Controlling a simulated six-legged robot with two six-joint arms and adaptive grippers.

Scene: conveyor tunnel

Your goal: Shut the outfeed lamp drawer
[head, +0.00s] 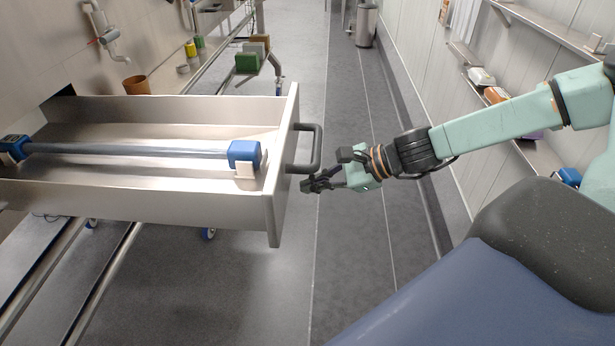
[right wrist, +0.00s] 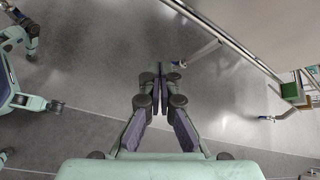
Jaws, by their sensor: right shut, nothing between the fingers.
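The lamp drawer (head: 200,208) stands pulled out at the left of the head view, with its pale front panel (head: 285,165) facing right. A dark bar handle (head: 316,148) sticks out from the panel. A long tube lamp (head: 130,150) with blue end caps lies inside. My right gripper (head: 312,184) is just below the handle in the picture, to the right of the panel. I cannot tell whether it touches either. Its fingers are shut and empty; they also show together in the right wrist view (right wrist: 160,92). My left gripper is not in view.
A brown pot (head: 136,85) stands behind the drawer. Green and brown blocks (head: 248,62) are farther back. Wall shelves (head: 540,155) with packages line the right side. A metal bin (head: 366,26) stands at the far end. The grey aisle floor (head: 345,260) is clear.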

